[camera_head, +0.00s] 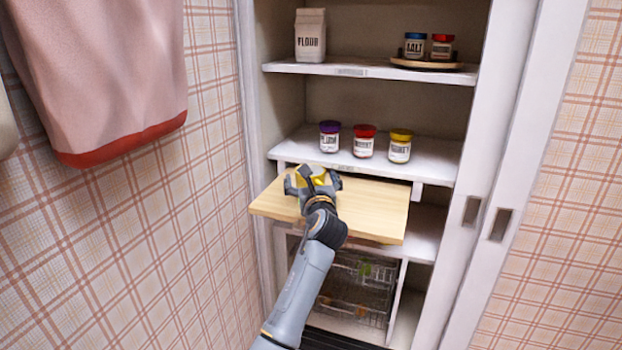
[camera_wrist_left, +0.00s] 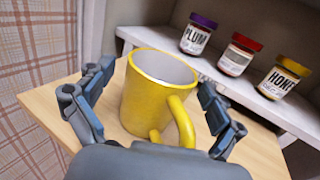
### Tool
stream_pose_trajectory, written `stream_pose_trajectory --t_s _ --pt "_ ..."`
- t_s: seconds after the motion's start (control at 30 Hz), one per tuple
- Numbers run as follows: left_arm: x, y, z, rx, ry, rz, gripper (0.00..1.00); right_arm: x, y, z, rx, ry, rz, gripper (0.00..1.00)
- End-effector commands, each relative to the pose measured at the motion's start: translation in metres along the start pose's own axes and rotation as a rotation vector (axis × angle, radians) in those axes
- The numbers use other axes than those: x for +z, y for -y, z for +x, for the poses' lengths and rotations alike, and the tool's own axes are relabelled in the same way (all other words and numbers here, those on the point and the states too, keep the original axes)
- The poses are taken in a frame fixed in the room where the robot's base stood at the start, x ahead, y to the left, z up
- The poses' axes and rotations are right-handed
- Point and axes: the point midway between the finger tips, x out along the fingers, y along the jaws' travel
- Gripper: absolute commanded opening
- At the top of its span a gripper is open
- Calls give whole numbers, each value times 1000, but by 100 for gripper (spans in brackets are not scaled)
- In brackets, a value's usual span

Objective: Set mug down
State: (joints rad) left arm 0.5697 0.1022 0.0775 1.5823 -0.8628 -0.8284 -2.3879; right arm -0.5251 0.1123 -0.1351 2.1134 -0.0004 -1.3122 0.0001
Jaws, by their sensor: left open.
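A yellow mug (camera_wrist_left: 150,95) with a pale inside stands upright on a pull-out wooden board (camera_head: 375,212), as far as the wrist view shows. Its handle points toward my wrist. My left gripper (camera_head: 313,177) is open, with one finger on each side of the mug; in the left wrist view a gap shows between the fingers and the mug's sides. In the head view only small yellow patches of the mug (camera_head: 321,181) show behind the gripper. The board also shows in the left wrist view (camera_wrist_left: 48,100). My right gripper is in neither view.
Plum (camera_head: 330,138), red-lidded (camera_head: 364,142) and honey (camera_head: 400,147) jars stand on the shelf just above the board. A flour bag (camera_head: 310,36) and a round tray (camera_head: 427,64) with two jars are higher up. A wire basket (camera_head: 352,285) sits below.

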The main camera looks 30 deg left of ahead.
Motion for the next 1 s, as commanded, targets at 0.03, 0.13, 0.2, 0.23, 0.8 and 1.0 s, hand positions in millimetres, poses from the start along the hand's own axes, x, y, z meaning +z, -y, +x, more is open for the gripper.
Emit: stream_pose_trajectory --t_s 0.03,0.13,0.2,0.23,0.8,1.0 --pt "0 0 0 0 0 0 93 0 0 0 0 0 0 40" --pt "1 0 0 0 1 -1 93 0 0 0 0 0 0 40" --pt "2 0 -2 -1 1 -1 93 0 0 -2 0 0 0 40" --pt "3 0 -6 -1 1 0 93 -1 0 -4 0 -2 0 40" --pt "3 0 -110 -2 0 -1 93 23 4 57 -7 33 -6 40" --pt "2 0 -120 0 0 -1 93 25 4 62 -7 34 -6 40"
